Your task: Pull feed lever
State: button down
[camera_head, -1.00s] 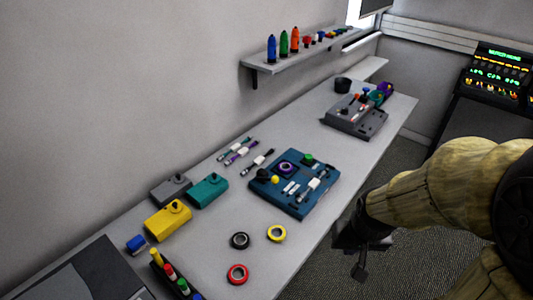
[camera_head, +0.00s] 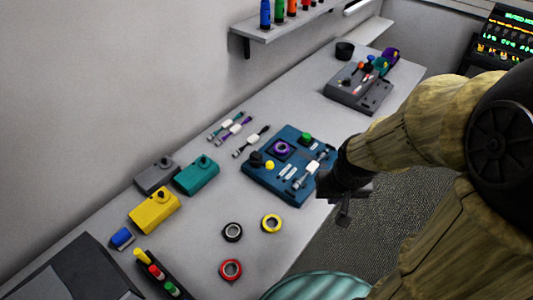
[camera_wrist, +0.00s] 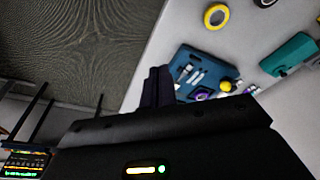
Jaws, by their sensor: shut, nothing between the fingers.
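A blue control panel (camera_head: 262,182) lies on the long table. It carries a yellow ball knob (camera_head: 269,165), a black knob (camera_head: 256,158), a green button (camera_head: 306,138) and a purple ring (camera_head: 282,148). No label tells which part is the feed lever. My gripper (camera_head: 343,212) is shut and empty, beyond the table's right edge and just right of the panel. In the wrist view the dark fingers (camera_wrist: 155,86) overlap the left side of the blue panel (camera_wrist: 203,60). The yellow ball (camera_wrist: 226,86) shows beside them. I see no contact.
A grey panel with knobs (camera_head: 376,96) stands at the far end. Yellow (camera_head: 152,212), teal (camera_head: 197,178) and grey boxes line the wall side. Tape rolls (camera_head: 231,270) and cables (camera_head: 229,139) lie on the table. A shelf (camera_head: 268,36) overhangs the back.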

jog(key=w+a+r+n+g+p, duration=0.2)
jog(key=w+a+r+n+p, duration=0.15)
jog(key=w+a+n, duration=0.7)
notch_tip(320, 180, up, 3)
jog(key=n+g+h+p, duration=0.1)
jog(key=n+h, duration=0.1)
jog(key=n, duration=1.6)
send_over(269, 162)
jog(key=a, duration=0.3)
jog(key=shift+w+r, duration=0.15)
jog(key=shift+w, duration=0.15)
jog(key=f+p, duration=0.1)
jog(key=f, duration=0.3)
jog(key=d+f+p, duration=0.1)
jog(key=f, duration=0.4)
jog(key=d+f+p, duration=0.1)
jog(key=f, duration=0.4)
jog(key=shift+s+d, duration=0.2)
jog(key=shift+s, duration=0.05)
